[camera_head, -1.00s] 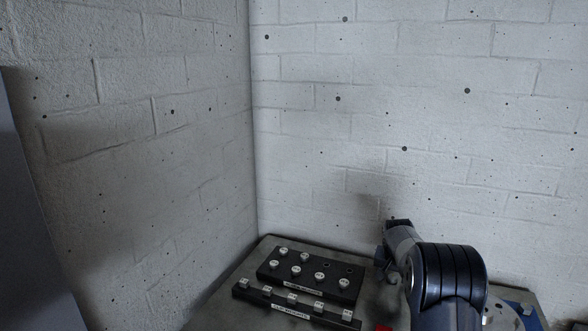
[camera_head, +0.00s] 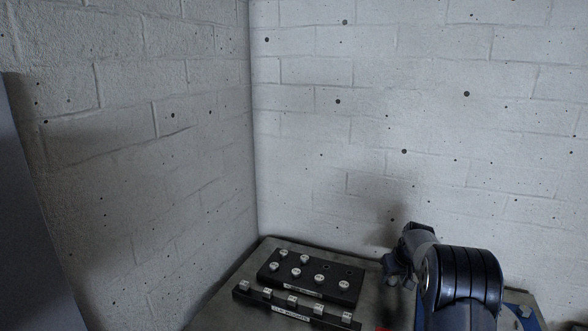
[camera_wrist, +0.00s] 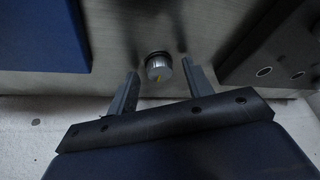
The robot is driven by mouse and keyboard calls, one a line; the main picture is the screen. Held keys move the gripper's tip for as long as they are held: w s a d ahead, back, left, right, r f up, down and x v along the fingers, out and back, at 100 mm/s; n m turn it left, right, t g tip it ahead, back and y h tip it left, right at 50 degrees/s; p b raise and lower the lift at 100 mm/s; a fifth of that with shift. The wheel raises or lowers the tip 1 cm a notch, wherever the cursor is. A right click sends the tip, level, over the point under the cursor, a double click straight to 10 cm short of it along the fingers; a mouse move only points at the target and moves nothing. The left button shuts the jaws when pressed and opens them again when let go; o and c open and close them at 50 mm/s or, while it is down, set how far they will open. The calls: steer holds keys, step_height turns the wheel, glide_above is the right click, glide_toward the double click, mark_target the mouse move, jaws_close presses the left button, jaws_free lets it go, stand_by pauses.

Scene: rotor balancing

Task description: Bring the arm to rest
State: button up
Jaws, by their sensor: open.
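My arm (camera_head: 460,285) is at the lower right of the head view, bent over the table. My gripper (camera_wrist: 159,68) shows in the wrist view with its two fingers apart. A small silver round piece (camera_wrist: 158,67) with a dark ring and a yellowish mark is seen between the fingertips. It appears to lie beyond them; I cannot tell whether either finger touches it. The fingers and the piece under them cannot be made out in the head view.
The table (camera_head: 222,312) stands in a corner of white brick walls. On it are a black block (camera_head: 335,271) with several silver knobs and a labelled black strip (camera_head: 265,301) of clips. The wrist view shows a blue block (camera_wrist: 45,35) left and a dark holed block (camera_wrist: 285,50) right.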

steer(key=n, duration=0.1)
steer(key=n+y+p, duration=0.1)
steer(key=n, duration=0.1)
steer(key=n+p, duration=0.1)
steer(key=shift+d+r+g+y, duration=0.15)
steer(key=shift+d+g+y, duration=0.1)
steer(key=shift+g+y, duration=0.05)
steer(key=shift+w+n+g+y+p, duration=0.1)
steer(key=shift+n+g+y+p, duration=0.3)
steer(key=shift+n+p, duration=1)
steer(key=shift+n, duration=0.3)
